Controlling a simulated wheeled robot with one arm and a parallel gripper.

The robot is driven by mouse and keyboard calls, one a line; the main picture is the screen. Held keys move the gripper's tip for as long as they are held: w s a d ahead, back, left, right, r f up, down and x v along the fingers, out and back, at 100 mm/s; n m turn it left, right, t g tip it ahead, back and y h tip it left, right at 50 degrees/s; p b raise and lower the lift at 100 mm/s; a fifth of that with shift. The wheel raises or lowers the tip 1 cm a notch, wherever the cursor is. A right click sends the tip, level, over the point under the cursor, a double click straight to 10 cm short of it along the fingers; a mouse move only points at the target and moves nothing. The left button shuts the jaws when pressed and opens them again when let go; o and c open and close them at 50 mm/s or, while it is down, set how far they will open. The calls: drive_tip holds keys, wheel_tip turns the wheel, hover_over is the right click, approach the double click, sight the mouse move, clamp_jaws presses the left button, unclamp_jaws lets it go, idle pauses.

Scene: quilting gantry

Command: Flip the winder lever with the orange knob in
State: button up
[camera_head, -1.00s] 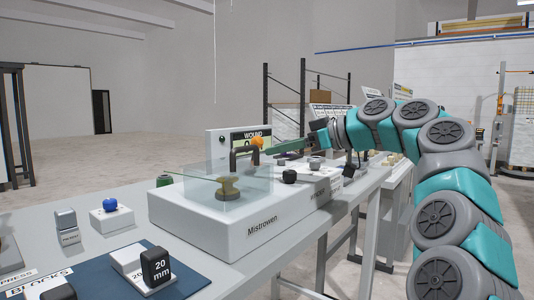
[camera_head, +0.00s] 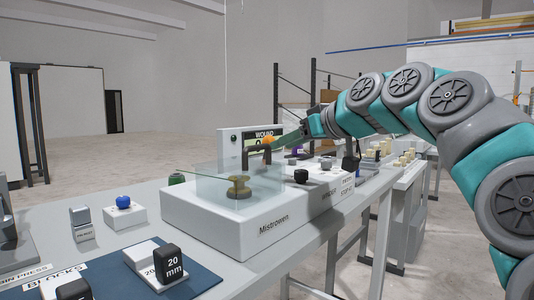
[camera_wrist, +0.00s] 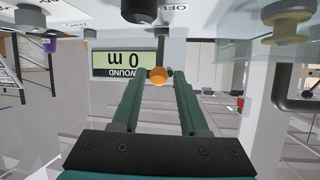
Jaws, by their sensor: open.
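The orange knob (camera_head: 269,141) of the lever shows at the back of the white winder box (camera_head: 230,226), in front of the display reading WOUND. My gripper (camera_head: 281,141) comes from the right with its green fingers pointing at the knob. In the wrist view, the open fingers (camera_wrist: 159,75) have the orange knob (camera_wrist: 157,77) between their tips, or just beyond them; I cannot tell how deep it sits. No contact is visible. The lever's arm is mostly hidden.
A clear guard (camera_head: 215,184) stands around a brass bobbin (camera_head: 239,187) and a dark bracket, close left of the knob. Black knobs (camera_head: 301,176) sit on the box top in front of my fingers. A blue-topped button (camera_head: 123,202) and blocks lie left.

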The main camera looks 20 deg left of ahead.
drive_tip(key=shift+p+x, duration=0.35)
drive_tip(key=shift+x, duration=3.6)
drive_tip(key=shift+c, duration=0.3)
drive_tip(key=c, duration=0.6)
clamp_jaws()
